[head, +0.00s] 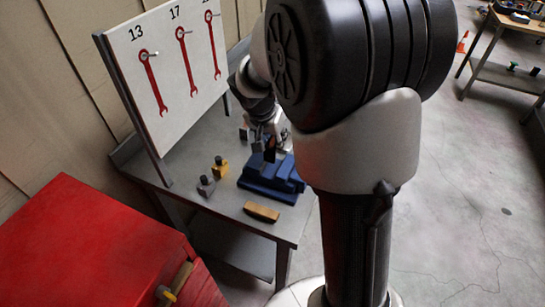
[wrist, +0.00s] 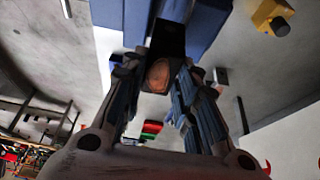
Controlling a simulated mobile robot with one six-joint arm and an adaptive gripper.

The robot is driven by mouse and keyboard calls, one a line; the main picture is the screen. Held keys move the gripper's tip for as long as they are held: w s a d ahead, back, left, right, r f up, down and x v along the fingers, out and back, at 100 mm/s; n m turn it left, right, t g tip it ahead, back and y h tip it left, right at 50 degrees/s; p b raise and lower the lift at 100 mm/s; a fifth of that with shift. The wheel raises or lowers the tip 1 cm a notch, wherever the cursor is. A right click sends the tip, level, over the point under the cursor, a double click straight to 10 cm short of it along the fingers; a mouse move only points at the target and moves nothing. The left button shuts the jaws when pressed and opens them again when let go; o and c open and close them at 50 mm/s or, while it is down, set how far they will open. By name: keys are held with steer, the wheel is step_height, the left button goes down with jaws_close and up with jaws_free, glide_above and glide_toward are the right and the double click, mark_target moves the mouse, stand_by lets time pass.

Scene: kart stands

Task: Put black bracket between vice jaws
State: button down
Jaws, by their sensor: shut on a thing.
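The black bracket (wrist: 171,38) is between the fingertips of my gripper (wrist: 160,66) in the wrist view, dark against the blue vice (wrist: 205,22). A rounded brown patch shows between the fingers; I cannot tell what it belongs to. In the head view my gripper (head: 266,138) is shut on the black bracket (head: 270,151), which hangs at the blue vice (head: 268,184), over its far side. The fingers and bracket hide part of the jaw gap. I cannot tell whether the bracket is inside the gap or above it.
A yellow bracket (head: 220,167) and a grey bracket (head: 206,187) stand left of the vice on the grey bench (head: 226,214). A wooden-topped brush or block (head: 261,212) lies near the front edge. A wrench board (head: 165,70) rises behind; a red cabinet (head: 95,250) stands at left.

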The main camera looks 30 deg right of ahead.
steer(key=shift+f+b, duration=1)
steer(key=shift+f, duration=1.9)
steer(key=shift+f, duration=0.15)
steer(key=c, duration=1.2)
jaws_free()
steer(key=shift+c, duration=0.2)
steer(key=p+v, duration=0.3)
steer(key=v, duration=0.8)
steer(key=s+a+r+n+t+y, duration=0.1)
steer(key=s+a+r+n, duration=0.35)
steer(key=s+r, duration=0.45)
steer(key=s+a+n+y, duration=0.1)
steer(key=s+a+n, duration=0.2)
steer(key=s, duration=0.4)
steer(key=s+a+n+y, duration=0.1)
steer(key=s+a+n, duration=0.2)
steer(key=s, duration=0.4)
steer(key=shift+a+f+t, duration=0.25)
steer(key=shift+f+t, duration=0.15)
